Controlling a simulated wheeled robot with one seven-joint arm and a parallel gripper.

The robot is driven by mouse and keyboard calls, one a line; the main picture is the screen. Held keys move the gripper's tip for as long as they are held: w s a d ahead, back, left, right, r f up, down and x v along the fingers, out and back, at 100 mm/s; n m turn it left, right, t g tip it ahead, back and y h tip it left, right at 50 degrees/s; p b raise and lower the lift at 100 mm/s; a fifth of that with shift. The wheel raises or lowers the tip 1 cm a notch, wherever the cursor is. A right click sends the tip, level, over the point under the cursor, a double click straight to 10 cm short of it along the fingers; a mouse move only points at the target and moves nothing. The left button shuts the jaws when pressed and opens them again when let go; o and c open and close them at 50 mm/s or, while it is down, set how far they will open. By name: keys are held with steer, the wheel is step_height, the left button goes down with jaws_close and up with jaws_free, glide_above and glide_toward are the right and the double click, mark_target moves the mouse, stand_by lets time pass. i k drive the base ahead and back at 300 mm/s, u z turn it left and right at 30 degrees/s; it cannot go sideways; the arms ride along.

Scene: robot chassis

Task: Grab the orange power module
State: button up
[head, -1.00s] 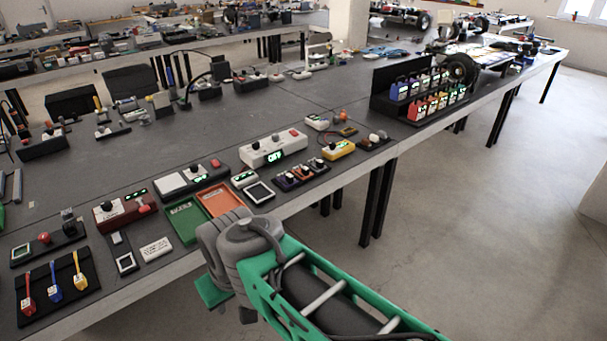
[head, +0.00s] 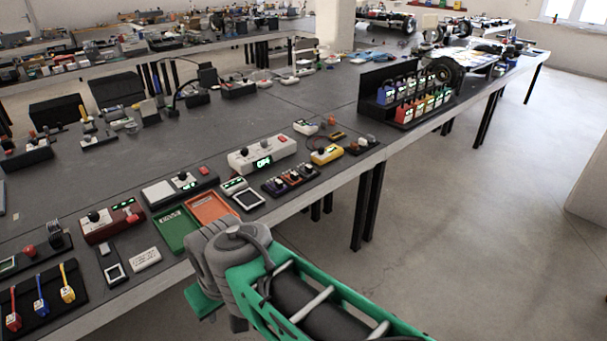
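A black stepped rack (head: 375,78) stands on the right part of the long grey table. It holds several small coloured modules with lit green displays; blue ones (head: 385,95) and red ones (head: 403,113) show clearly. I cannot make out for sure which module is orange. A yellow-orange device (head: 326,154) with a green display lies nearer, at the table's front edge. My green and grey arm reaches in from the bottom, in front of the table edge. A green part of my gripper (head: 203,302) shows below the grey wrist; its fingertips are hidden. The rack is well away from it.
An open orange tray (head: 212,207) and a green tray (head: 176,230) lie on the table just beyond my wrist. A white control box (head: 262,153) and several small devices line the front edge. The floor (head: 470,230) to the right is clear.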

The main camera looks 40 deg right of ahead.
mark_target(292, 178)
steer(key=z, duration=0.35)
steer(key=k, duration=0.45)
steer(key=z, duration=1.25)
steer(key=i, duration=0.95)
steer(key=u, duration=1.4)
steer(key=i, duration=0.9)
steer(key=u, duration=0.15)
